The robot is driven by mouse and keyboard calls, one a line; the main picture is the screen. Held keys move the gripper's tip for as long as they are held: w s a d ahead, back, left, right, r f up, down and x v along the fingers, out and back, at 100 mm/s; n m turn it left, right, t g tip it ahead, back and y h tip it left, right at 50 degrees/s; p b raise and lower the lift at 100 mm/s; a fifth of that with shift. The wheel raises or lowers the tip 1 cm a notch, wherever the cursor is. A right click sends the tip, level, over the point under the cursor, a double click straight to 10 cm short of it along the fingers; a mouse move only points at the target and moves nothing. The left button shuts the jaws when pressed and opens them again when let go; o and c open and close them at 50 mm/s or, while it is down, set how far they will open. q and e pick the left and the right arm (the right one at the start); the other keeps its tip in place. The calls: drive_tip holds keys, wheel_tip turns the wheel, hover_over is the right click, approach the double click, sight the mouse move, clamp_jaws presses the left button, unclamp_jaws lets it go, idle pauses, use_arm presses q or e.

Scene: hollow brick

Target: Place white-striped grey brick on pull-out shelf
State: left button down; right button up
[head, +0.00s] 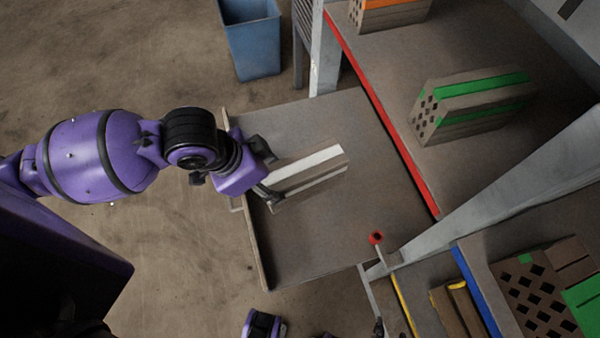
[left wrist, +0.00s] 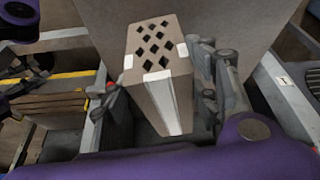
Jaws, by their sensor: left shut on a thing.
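The white-striped grey brick (head: 308,175) is over the pull-out shelf (head: 330,240), its white stripe on the upper side. My left gripper (head: 268,172) is shut on the brick's left end. In the left wrist view the brick (left wrist: 160,75) shows its end face with several diamond holes and white corner marks. The dark fingers of my left gripper (left wrist: 215,85) are beside it, on the right. I cannot tell whether the brick touches the shelf surface. My right gripper is not seen.
A red-edged shelf (head: 385,130) adjoins the pull-out shelf and holds a green-striped brick (head: 470,103) and an orange-striped brick (head: 390,14). A grey beam (head: 490,180) and a red-tipped post (head: 376,238) stand at the right. A blue bin (head: 250,40) is behind.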

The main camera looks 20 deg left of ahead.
use_arm(q)
drive_tip(key=f, duration=0.1)
drive_tip(key=s+f+m+b, duration=0.1)
drive_tip(key=shift+s+d+f, duration=0.25)
drive_tip(key=shift+s+f, duration=0.05)
drive_tip(key=shift+f, duration=0.1)
drive_tip(key=shift+f+m+g+b, duration=0.15)
drive_tip(key=shift+m+g+b, duration=0.15)
drive_tip(key=shift+m, duration=0.1)
drive_tip(key=w+a+f+b, duration=0.2)
drive_tip(key=w+f, duration=1)
drive_tip(key=w, duration=0.1)
drive_tip(key=shift+w+f+b, duration=0.3)
drive_tip(key=shift+f+b, duration=0.1)
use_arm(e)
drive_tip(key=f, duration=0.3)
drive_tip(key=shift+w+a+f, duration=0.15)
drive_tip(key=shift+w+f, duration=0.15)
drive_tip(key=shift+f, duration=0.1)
use_arm(q)
drive_tip(key=c, duration=0.7)
unclamp_jaws()
drive_tip(key=shift+s+f, duration=0.1)
drive_tip(key=shift+f, duration=0.05)
